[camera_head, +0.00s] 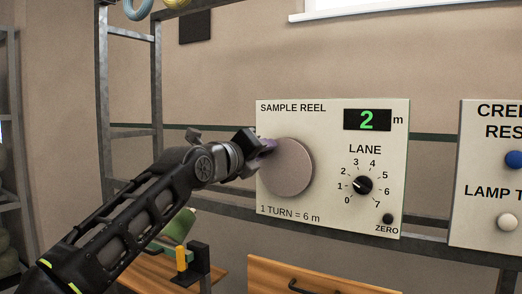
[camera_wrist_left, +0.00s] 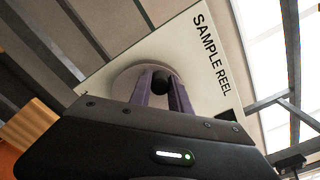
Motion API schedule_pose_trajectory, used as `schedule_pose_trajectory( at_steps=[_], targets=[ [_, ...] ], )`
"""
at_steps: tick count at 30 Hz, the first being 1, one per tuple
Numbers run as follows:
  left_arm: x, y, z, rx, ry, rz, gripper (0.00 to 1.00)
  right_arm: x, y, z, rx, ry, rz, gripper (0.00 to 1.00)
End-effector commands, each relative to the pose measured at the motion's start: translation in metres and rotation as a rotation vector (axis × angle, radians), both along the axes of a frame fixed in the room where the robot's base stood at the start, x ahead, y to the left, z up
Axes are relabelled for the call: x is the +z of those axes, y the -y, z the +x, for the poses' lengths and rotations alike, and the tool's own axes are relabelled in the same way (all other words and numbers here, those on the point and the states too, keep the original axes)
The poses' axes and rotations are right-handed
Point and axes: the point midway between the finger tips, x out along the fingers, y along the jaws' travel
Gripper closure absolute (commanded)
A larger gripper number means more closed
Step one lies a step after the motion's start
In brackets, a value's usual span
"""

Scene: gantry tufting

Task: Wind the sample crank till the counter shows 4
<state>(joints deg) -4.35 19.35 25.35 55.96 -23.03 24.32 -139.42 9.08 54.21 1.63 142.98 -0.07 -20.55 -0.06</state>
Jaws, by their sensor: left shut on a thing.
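The sample reel panel (camera_head: 330,205) is upright, with a round grey crank disc (camera_head: 288,168) at its left. My left gripper (camera_head: 266,146) is at the upper left of the disc. In the left wrist view its purple fingers (camera_wrist_left: 163,92) are shut on the dark round crank knob (camera_wrist_left: 160,81), which stands off the disc (camera_wrist_left: 128,78). In the head view the gripper hides the knob. My right gripper is out of view.
On the panel, the lane dial (camera_head: 362,185) points near 1 and a black ZERO button (camera_head: 388,218) is at the lower right. Another panel (camera_head: 480,180) with a blue button (camera_head: 514,159) stands to the right. A wooden drawer (camera_head: 300,280) is below. Metal rack bars run behind.

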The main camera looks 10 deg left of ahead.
Motion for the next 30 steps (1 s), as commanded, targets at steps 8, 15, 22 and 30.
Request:
schedule_pose_trajectory(
  at_steps=[8, 15, 22, 30],
  targets=[
    [-0.002, 0.0012, 0.0002, -0.002, -0.002, 0.007, 1.0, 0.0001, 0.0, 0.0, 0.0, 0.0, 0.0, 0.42],
    [-0.002, 0.0012, 0.0003, -0.001, -0.002, 0.006, 0.67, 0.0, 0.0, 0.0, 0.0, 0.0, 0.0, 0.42],
    [-0.0011, 0.0007, 0.0001, -0.001, 0.0, 0.005, 0.55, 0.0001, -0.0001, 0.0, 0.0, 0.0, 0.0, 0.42],
    [-0.0014, -0.0018, -0.0043, 0.001, 0.001, 0.004, 0.55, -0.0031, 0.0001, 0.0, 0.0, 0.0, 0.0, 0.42]
  ],
)
